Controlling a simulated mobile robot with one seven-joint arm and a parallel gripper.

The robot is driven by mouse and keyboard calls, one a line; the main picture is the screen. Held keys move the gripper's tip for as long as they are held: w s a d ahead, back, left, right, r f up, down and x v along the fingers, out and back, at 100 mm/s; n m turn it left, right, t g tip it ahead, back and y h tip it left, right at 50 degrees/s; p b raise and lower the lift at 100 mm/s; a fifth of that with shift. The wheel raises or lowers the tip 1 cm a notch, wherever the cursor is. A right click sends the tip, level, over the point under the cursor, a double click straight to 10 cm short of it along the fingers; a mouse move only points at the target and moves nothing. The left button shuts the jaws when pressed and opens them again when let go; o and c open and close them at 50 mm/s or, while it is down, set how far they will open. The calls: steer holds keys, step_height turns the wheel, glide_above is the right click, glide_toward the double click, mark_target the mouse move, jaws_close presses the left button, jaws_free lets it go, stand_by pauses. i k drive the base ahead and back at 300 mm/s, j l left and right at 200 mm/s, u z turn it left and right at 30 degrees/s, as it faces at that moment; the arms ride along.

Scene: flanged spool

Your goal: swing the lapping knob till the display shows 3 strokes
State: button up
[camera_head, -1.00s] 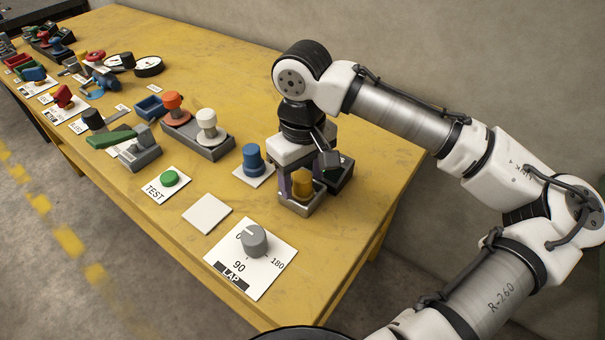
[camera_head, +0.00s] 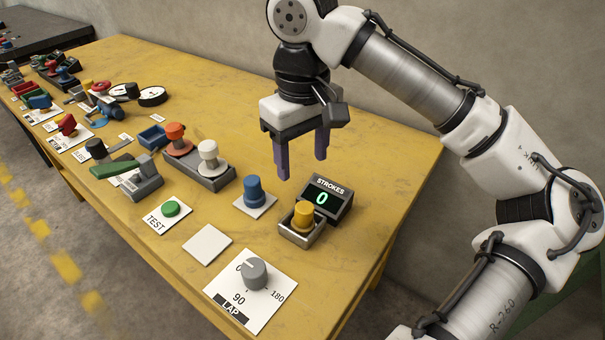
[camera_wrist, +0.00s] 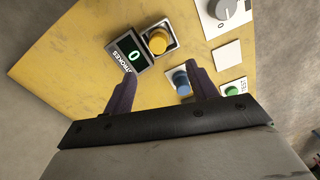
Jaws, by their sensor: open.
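The grey lapping knob (camera_head: 254,277) sits on a white plate (camera_head: 262,312) marked LAP, with 0, 90 and 180 around it. Its light mark points toward the 0. The black STROKES display (camera_head: 325,199) reads a green 0; it also shows in the wrist view (camera_wrist: 133,53). A yellow flanged spool (camera_head: 303,217) stands upright in a grey holder beside the display. My gripper (camera_head: 302,172) is open and empty, above the table behind the display and spool. In the wrist view, the knob (camera_wrist: 231,7) is at the top right, away from the fingers.
A blue spool (camera_head: 254,190) stands on a white plate left of the yellow one. A green TEST button (camera_head: 170,209) and a blank white plate (camera_head: 207,244) lie nearer. A grey block (camera_head: 198,168) holds orange and white spools. The table's right end is clear.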

mark_target(253, 271)
steer(key=k, duration=1)
